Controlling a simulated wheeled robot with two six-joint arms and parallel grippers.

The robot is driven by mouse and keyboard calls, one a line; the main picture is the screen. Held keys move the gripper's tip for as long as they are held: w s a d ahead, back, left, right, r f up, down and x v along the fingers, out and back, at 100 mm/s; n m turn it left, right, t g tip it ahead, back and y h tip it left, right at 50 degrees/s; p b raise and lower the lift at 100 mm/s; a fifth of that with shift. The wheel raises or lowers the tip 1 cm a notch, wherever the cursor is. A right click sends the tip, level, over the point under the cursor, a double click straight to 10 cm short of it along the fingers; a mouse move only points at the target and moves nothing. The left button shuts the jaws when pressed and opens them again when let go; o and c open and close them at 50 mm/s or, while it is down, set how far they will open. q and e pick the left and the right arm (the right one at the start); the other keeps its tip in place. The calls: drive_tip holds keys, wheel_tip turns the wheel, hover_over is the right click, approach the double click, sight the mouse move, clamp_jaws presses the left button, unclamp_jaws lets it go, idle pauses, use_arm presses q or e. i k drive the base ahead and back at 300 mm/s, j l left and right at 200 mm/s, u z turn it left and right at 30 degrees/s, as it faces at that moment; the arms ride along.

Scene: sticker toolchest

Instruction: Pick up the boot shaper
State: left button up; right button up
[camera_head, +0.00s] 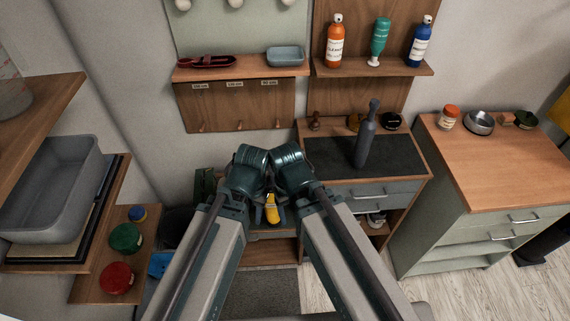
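A tall dark grey bottle-shaped piece with a narrow neck and knob, which looks like the boot shaper (365,141), stands upright on a black mat (405,158) on the wooden workbench. My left gripper (248,170) and my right gripper (291,170) are at the ends of the two arms, close together in the middle of the view. Both are left of the boot shaper and apart from it.
Small items, including a dark tin (392,121), stand along the bench's back edge. Orange (335,45), green (380,42) and blue (419,45) bottles stand on a shelf above. A pale green cabinet (480,165) is at right. A yellow item (272,209) sits below my wrists.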

sight(367, 129)
drive_tip(key=u, duration=0.4)
drive_tip(key=k+z, duration=0.2)
drive_tip(key=z, duration=0.9)
drive_tip(key=j, duration=0.1)
